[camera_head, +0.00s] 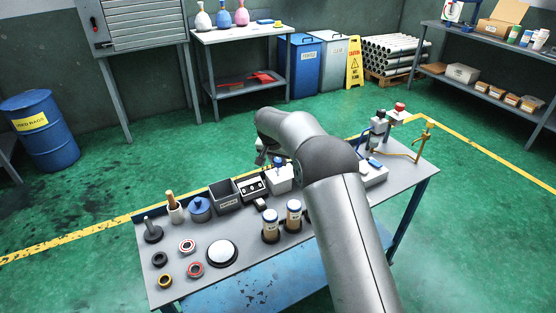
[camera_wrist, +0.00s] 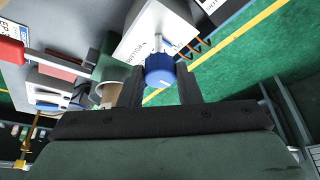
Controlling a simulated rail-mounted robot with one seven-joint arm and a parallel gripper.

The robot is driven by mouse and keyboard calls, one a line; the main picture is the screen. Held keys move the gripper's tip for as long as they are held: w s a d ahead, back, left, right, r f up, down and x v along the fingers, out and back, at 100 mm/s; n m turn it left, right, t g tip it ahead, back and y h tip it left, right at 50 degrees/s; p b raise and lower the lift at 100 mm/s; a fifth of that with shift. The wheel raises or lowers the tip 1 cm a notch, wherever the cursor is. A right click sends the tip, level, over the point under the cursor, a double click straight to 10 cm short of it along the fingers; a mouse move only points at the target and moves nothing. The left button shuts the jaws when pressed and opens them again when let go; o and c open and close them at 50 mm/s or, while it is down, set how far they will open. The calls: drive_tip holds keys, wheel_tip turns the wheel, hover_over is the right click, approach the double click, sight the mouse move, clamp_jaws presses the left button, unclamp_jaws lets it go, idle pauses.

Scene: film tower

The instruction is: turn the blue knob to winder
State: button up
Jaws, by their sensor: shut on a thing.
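The blue knob (camera_wrist: 160,71) sits on a metal shaft out of a white box (camera_wrist: 150,30) in the wrist view. My gripper (camera_wrist: 160,84) has one dark finger on each side of the knob and is shut on it. The white box (camera_head: 281,182) stands on the workbench in the head view, with the blue knob (camera_head: 278,161) at its top. In the head view my arm hides most of the gripper.
The workbench (camera_head: 170,272) holds a grey bin (camera_head: 224,197), a blue pot (camera_head: 200,208), two capped jars (camera_head: 270,228), rings and a white-topped disc (camera_head: 222,253) left of my arm. To the right stand a red-topped device (camera_head: 398,112) and a brass stand (camera_head: 424,138).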

drive_tip(key=m+h, duration=0.1)
drive_tip(key=m, duration=0.2)
drive_tip(key=shift+a+m, duration=0.15)
drive_tip(key=shift+m, duration=0.15)
drive_tip(key=shift+m+g+h+p, duration=0.6)
drive_tip(key=shift+m+g+p, duration=0.15)
drive_tip(key=shift+m, duration=0.95)
drive_tip(key=o, duration=1)
drive_tip(key=shift+c, duration=0.2)
drive_tip(key=shift+r, duration=0.1)
drive_tip(key=v, duration=1.7)
drive_tip(key=shift+a+p, duration=0.2)
drive_tip(key=shift+p, duration=0.2)
